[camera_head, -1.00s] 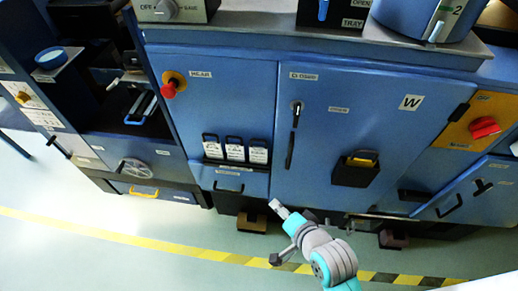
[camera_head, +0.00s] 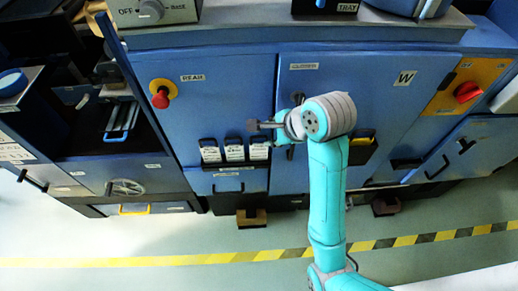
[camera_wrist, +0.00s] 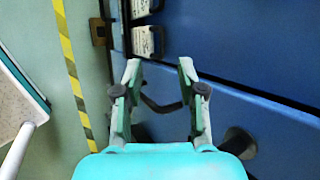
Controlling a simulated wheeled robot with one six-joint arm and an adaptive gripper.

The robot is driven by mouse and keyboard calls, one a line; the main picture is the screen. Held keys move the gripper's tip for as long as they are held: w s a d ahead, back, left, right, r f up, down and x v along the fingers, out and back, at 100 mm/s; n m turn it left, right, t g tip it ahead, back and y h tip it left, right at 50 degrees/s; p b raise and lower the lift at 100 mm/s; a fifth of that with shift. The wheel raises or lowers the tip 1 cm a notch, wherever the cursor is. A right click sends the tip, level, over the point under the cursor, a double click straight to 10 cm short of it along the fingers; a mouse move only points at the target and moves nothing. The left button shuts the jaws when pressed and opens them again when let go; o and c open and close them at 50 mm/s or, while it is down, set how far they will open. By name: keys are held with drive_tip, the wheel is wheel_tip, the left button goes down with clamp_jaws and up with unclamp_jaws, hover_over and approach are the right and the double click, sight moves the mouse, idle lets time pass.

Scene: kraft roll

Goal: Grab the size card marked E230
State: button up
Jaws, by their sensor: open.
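Three white size cards stand in black-topped holders in a row on the blue cabinet front: left card (camera_head: 210,153), middle card (camera_head: 234,152) and right card (camera_head: 258,151). Their print is too small to read, so I cannot tell which is E230. My gripper (camera_wrist: 160,70) is open and empty in the wrist view. Two cards show beyond its tips, a nearer card (camera_wrist: 144,42) and one cut by the top edge (camera_wrist: 140,8).
A red button (camera_head: 161,98) sits above the cards, and a drawer handle (camera_head: 228,187) lies below them. The door marked W (camera_head: 404,78) is partly behind my arm. A dark curved handle (camera_wrist: 160,105) shows between my fingers. Striped tape (camera_head: 200,259) crosses the clear floor.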

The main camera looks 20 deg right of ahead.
sight(259, 137)
drive_tip(key=shift+d+x, duration=0.25)
drive_tip(key=shift+x, duration=1.5)
drive_tip(key=shift+d+x, duration=0.2)
drive_tip(key=shift+x, duration=1.6)
drive_tip(key=shift+d+x, duration=0.25)
drive_tip(key=shift+x, duration=1.5)
drive_tip(key=shift+w+f, duration=0.1)
clamp_jaws()
